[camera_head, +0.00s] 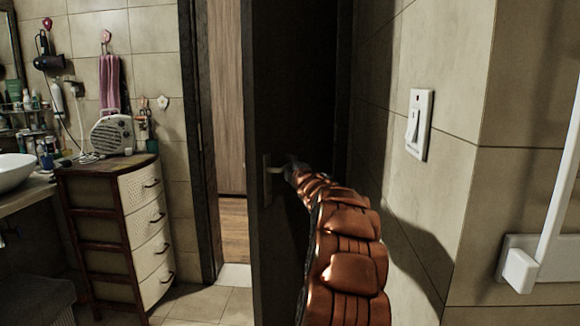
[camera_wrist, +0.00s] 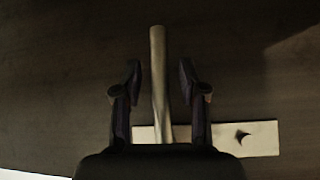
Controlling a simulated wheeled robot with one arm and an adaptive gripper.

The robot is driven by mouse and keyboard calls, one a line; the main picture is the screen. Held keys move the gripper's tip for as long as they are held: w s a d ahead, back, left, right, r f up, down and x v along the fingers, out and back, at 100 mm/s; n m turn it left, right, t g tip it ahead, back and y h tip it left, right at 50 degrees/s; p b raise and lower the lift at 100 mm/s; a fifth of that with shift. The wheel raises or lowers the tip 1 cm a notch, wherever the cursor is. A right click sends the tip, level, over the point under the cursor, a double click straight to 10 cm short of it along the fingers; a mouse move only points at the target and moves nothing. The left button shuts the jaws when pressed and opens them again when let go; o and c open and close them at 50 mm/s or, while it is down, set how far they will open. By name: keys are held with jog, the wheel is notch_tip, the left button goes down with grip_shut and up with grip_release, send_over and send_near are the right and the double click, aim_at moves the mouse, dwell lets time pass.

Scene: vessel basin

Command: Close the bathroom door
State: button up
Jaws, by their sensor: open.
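The dark bathroom door (camera_head: 285,95) stands partly open in the head view, with a gap at its left edge. Its metal handle (camera_head: 268,178) shows near that edge. My gripper (camera_head: 292,168) is at the door's face beside the handle; its fingers are small and dark there. In the wrist view my gripper (camera_wrist: 160,80) is open, with one finger on each side of the handle bar (camera_wrist: 158,70). I cannot tell whether either finger touches the bar. The handle's pale plate (camera_wrist: 260,138) lies against the dark door face.
A drawer cabinet (camera_head: 140,225) with a radio (camera_head: 112,135) on it stands left of the doorway. A sink (camera_head: 15,167) is at far left. A tiled wall with a light switch (camera_head: 419,125) is close on the right, with a white rail (camera_head: 555,190) beyond.

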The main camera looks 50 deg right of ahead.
jog(key=shift+c, duration=0.2)
grip_shut()
dwell(0.4)
